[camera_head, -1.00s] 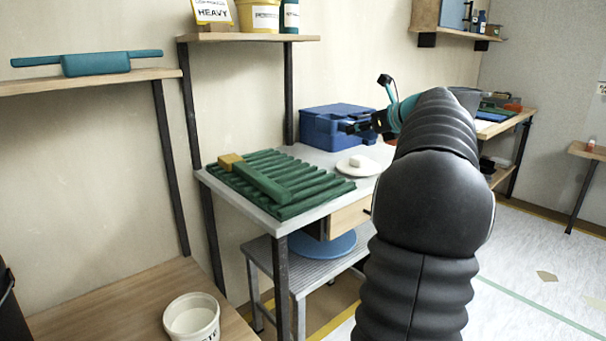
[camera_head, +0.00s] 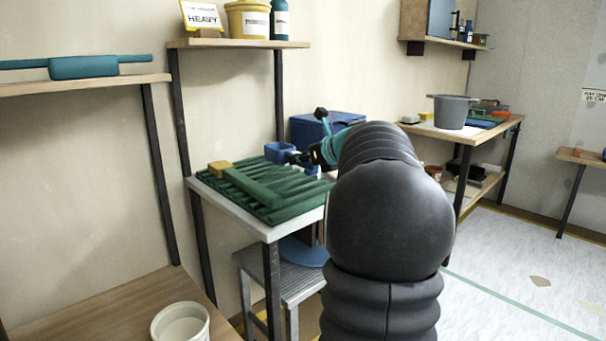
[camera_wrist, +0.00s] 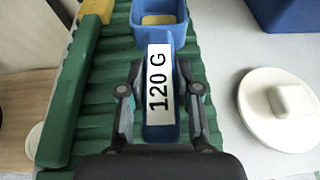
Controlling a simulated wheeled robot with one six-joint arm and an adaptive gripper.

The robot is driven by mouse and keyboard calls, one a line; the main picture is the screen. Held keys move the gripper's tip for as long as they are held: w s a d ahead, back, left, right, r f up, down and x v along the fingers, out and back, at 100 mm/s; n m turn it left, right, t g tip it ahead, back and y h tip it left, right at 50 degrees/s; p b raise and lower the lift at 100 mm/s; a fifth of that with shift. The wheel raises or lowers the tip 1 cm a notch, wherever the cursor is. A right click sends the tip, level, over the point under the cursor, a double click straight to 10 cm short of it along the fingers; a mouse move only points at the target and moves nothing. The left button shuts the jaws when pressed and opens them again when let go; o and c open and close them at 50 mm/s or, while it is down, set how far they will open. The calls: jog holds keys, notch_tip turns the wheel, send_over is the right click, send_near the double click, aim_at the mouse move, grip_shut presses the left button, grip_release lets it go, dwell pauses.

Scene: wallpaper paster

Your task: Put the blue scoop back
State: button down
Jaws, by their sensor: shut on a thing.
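The blue scoop (camera_wrist: 158,32) is a small square blue cup with a handle labelled "120 G" (camera_wrist: 160,82), and something yellowish lies in its bottom. My gripper (camera_wrist: 161,105) is shut on the handle, one finger on each side. In the head view the blue scoop (camera_head: 279,151) shows beside my gripper (camera_head: 301,158), over the far right part of the green ribbed mat (camera_head: 262,196). I cannot tell whether the cup touches the mat.
A green bar with a yellow end (camera_head: 245,184) lies on the mat's left. A larger blue bin (camera_head: 310,129) stands behind. A white round lid (camera_wrist: 285,108) with a knob lies right of the mat. A grey bucket (camera_head: 451,112) stands on the farther table.

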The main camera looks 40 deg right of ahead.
aim_at(302, 184)
jog(key=shift+f, duration=1.85)
jog(key=shift+f, duration=0.2)
jog(key=c, duration=0.8)
grip_release()
jog(key=shift+f+b, duration=0.1)
jog(key=shift+b, duration=0.6)
jog(key=shift+r+p+v, duration=0.2)
jog(key=shift+p+v, duration=0.3)
jog(key=shift+v, duration=6.4)
jog(key=shift+w+a, duration=0.1)
